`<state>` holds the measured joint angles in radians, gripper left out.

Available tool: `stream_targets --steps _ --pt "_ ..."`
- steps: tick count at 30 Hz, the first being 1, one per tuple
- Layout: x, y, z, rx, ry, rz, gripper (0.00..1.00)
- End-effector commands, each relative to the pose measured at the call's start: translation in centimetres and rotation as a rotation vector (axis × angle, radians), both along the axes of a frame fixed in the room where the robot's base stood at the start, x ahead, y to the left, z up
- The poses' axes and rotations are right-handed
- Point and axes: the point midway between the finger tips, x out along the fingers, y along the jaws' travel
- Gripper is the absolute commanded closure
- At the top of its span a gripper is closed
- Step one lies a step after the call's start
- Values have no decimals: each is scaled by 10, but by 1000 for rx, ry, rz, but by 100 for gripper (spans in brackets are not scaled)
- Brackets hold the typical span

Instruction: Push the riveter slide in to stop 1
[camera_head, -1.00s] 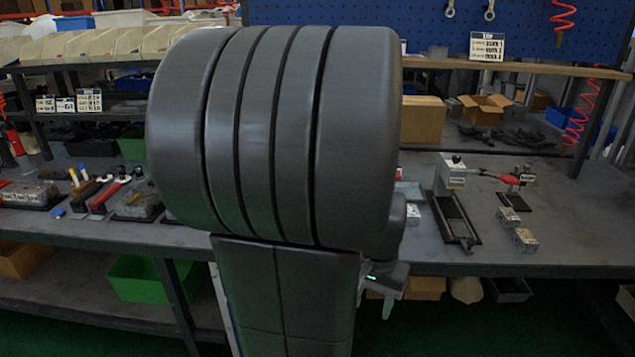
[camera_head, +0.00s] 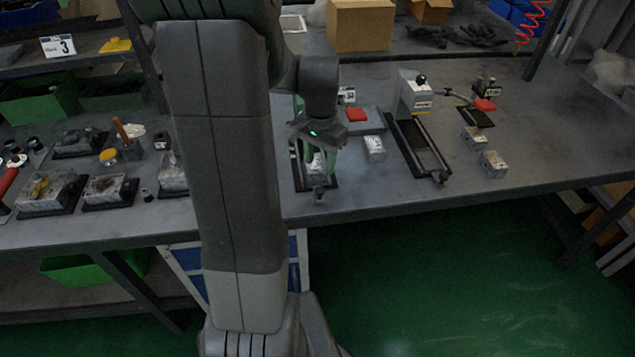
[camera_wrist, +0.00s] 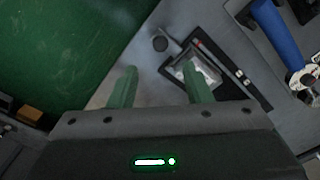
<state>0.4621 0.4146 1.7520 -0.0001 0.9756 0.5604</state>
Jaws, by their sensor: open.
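My gripper (camera_head: 320,160) hangs over the table's front edge area, above a small black-railed slide unit (camera_head: 298,182) with a knob (camera_head: 320,194) at its front end. In the wrist view my two green fingers (camera_wrist: 160,70) are apart with nothing between them. The unit's rails (camera_wrist: 232,68), a light metal part (camera_wrist: 205,72) and the dark round knob (camera_wrist: 160,43) show beyond them. The right finger overlaps the metal part in the picture; contact cannot be told. A similar unit with a grey head (camera_head: 415,94) and black rails (camera_head: 418,145) stands to the right. No label naming the riveter is readable.
A small metal block (camera_head: 374,148) and a red-topped box (camera_head: 356,113) stand right of my gripper. Two more blocks (camera_head: 493,163) lie farther right. A blue handle (camera_wrist: 275,35) is near in the wrist view. The table's right front is clear.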

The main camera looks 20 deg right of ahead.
Motion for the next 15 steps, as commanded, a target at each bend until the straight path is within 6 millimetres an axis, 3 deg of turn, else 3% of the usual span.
stream_targets --steps 6,15 --pt "-1 1 -49 2 5 1 55" --pt "0 0 -88 0 1 1 55"
